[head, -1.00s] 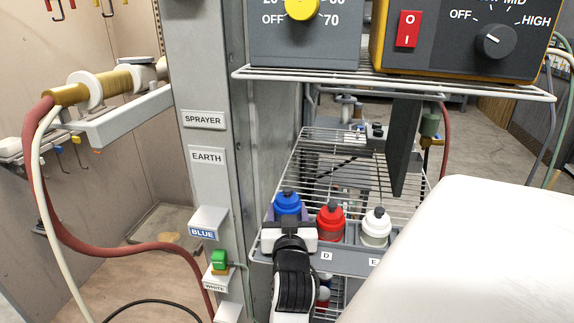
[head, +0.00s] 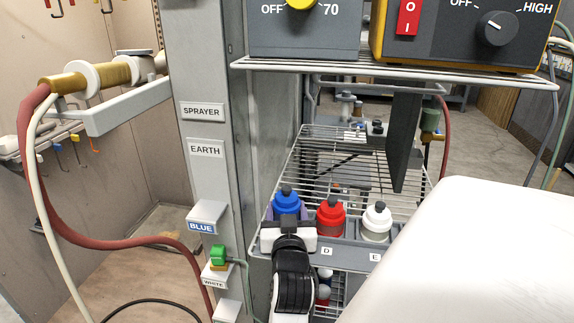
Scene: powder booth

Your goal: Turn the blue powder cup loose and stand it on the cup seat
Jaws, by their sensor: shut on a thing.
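The blue powder cup (head: 286,203), with a dark knob on top, stands upright at the left end of a grey holder (head: 345,254) on the wire shelf. My gripper (head: 288,222) is shut on it from the near side. The gripper hides the cup's lower part and the holder front there, so I cannot tell whether the cup is seated or turned. I cannot pick out the cup seat for certain in this view.
A red cup (head: 330,214) and a white cup (head: 376,221) stand close to the right, behind labels D and E. A wire shelf with control boxes (head: 456,38) overhangs. The grey post (head: 206,152) is at left, with a red hose (head: 110,245) beyond it.

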